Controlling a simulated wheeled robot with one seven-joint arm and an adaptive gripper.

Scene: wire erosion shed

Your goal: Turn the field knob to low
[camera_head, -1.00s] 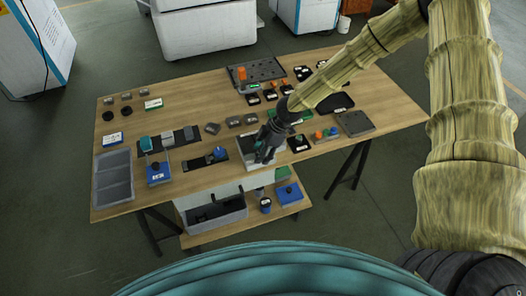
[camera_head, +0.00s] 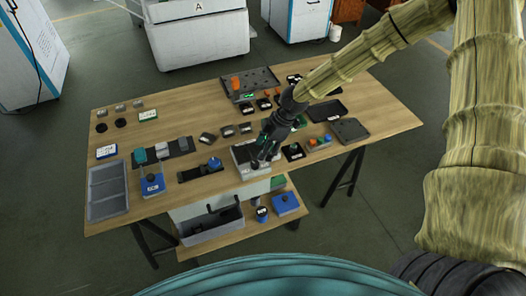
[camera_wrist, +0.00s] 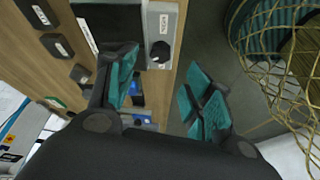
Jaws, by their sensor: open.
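A light grey box with a round black knob (camera_wrist: 160,52) and a small white label lies in the upper middle of the wrist view. The label is too small to read for sure. In the head view, the grey box (camera_head: 240,155) sits near the table's front edge, partly hidden by my gripper (camera_head: 262,158). In the wrist view my gripper (camera_wrist: 162,92) is open, with teal finger pads apart and nothing between them. The knob appears just beyond the gap between the fingers, and I see no contact.
The wooden table (camera_head: 150,205) holds many small labelled parts. A blue knob (camera_head: 214,163) on a black plate stands left of the box. A coloured-button box (camera_head: 319,143) and a dark tray (camera_head: 351,130) stand to the right. A grey bin (camera_head: 212,226) is on the lower shelf.

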